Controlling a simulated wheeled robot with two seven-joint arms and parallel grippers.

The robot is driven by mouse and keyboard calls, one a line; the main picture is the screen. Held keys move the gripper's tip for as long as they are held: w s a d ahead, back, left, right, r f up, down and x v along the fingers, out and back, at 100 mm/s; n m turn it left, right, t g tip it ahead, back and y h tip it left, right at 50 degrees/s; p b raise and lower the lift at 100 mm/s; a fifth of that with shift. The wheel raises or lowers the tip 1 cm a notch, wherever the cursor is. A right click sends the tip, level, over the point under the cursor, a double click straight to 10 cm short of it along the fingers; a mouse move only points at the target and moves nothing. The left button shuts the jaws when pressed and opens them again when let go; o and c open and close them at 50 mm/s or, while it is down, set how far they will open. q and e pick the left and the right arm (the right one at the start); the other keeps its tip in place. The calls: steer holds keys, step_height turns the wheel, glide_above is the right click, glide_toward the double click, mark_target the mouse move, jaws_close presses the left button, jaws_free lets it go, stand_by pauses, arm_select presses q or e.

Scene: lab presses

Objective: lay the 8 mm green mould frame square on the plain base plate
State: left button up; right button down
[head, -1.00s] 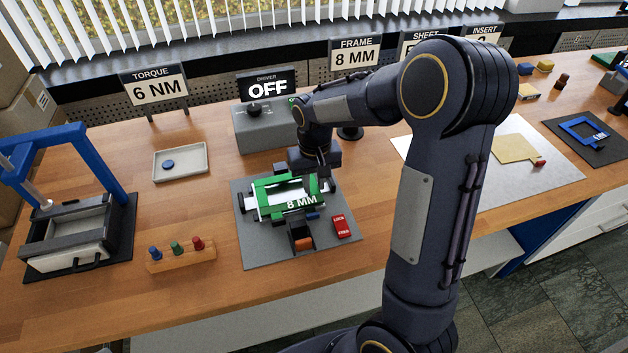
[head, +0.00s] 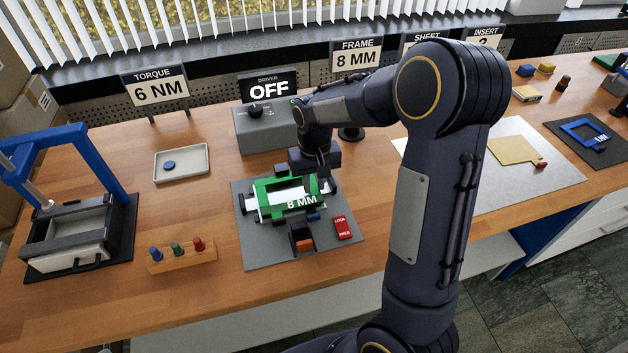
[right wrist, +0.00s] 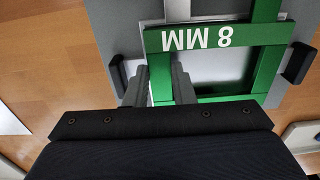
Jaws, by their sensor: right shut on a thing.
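The green mould frame (head: 302,201), marked 8 MM, is over the pale base plate (head: 251,210) on the grey fixture. My right gripper (right wrist: 159,85) is shut on one side bar of the frame; its dark fingers stand on either side of the bar. In the head view the right gripper (head: 322,172) is at the frame's far right and partly hides it. The plate shows inside the frame and past its ends. The frame looks slightly turned against the plate in the right wrist view. I cannot tell whether it touches the plate. My left gripper is out of view.
The grey mat (head: 262,252) carries an orange-topped block (head: 301,236) and a red LOCK/FREE block (head: 343,228) near the frame. The driver box (head: 262,128) stands behind. A peg rack (head: 182,257) and a blue press (head: 85,170) are left. Bare wood lies between.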

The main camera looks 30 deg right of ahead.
steer(key=shift+f, duration=0.4)
stand_by(0.6)
steer(key=c, duration=1.1)
jaws_free()
steer(key=shift+c, duration=0.2)
step_height(320, 180, up, 8)
steer(key=shift+d+f, duration=0.1)
steer(key=shift+f, duration=0.1)
steer(key=shift+s+r, duration=0.3)
steer(key=s+a+r+t+y, duration=0.1)
steer(key=s+a+t, duration=0.1)
steer(key=s, duration=0.8)
steer(key=s+a+r+n+t+y, duration=0.1)
steer(key=s+a, duration=0.4)
steer(key=s, duration=0.6)
steer(key=t+y, duration=0.1)
steer(key=t, duration=0.1)
steer(key=shift+s+a+r+t+y, duration=0.25)
steer(key=shift+r+t+y, duration=0.05)
steer(key=shift+r, duration=0.05)
